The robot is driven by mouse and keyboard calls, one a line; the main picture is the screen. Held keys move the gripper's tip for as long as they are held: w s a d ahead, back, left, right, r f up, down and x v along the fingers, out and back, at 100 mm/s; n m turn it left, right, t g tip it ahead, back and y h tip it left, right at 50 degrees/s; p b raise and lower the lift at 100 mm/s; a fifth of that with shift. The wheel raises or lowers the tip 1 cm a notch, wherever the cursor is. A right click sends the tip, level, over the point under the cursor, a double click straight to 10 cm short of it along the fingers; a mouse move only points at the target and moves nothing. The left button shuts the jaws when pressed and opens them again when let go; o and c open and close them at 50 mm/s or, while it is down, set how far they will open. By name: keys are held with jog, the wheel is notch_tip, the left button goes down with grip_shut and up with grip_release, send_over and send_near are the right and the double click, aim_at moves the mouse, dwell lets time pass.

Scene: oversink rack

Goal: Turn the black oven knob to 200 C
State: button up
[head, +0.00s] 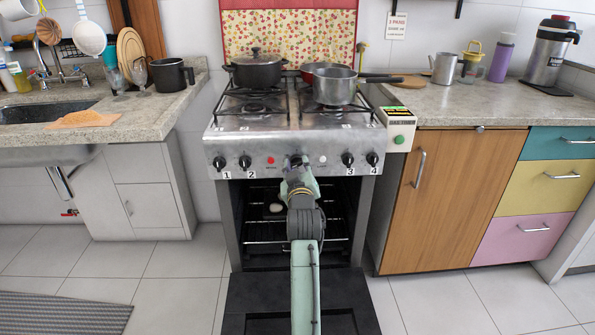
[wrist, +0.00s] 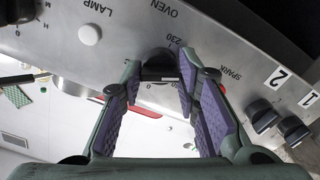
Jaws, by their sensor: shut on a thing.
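The black oven knob (head: 296,159) is in the middle of the stove's front panel, mostly hidden behind my gripper (head: 297,170) in the head view. In the wrist view the knob (wrist: 158,58) sits under the word OVEN, with my gripper's (wrist: 161,74) purple-padded fingers on either side of its front part. The gripper is shut on the knob. A 230 mark shows beside the knob and a 0 mark below it. A pale line shows on the knob's front, but the exact setting cannot be read.
Numbered burner knobs (head: 245,162) flank the oven knob. A white LAMP button (wrist: 89,34) is close by. The oven door (head: 262,298) hangs open below my arm, with a rack (head: 262,241) inside. Pots (head: 335,88) stand on the stove top (head: 226,116).

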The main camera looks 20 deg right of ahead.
jog(key=shift+n+b, duration=0.75)
jog(key=shift+n, duration=1.55)
jog(key=o, duration=1.2)
jog(key=shift+c, duration=0.2)
jog(key=v, duration=1.2)
